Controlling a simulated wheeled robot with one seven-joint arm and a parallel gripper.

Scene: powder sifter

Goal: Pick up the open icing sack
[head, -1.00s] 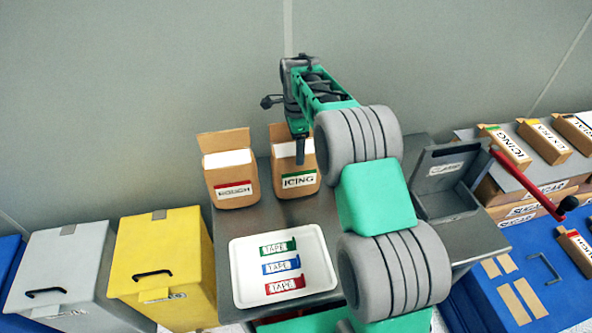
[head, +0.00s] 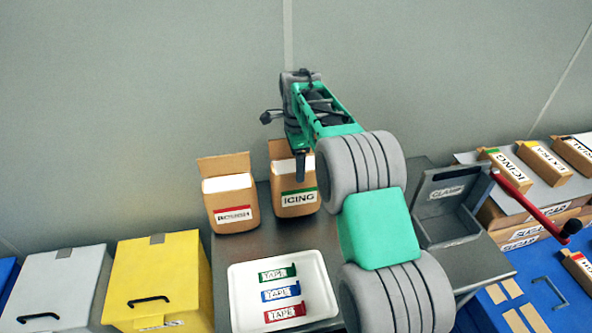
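The open icing sack (head: 297,201) stands upright on the grey metal table in the head view. It is a brown sack with a raised back flap, a white top and a green-edged ICING label on its front. My gripper (head: 301,178) points down at the sack's upper edge. One dark finger shows in front of the white opening, and the other finger is hidden. I cannot tell whether it touches the sack or how wide it is open. The sack stands upright, and my arm covers part of its right side.
A similar sack with a red label (head: 232,213) stands close on the left. A white tray (head: 243,322) with several tape pieces lies in front. Yellow (head: 158,280) and grey bins stand left.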

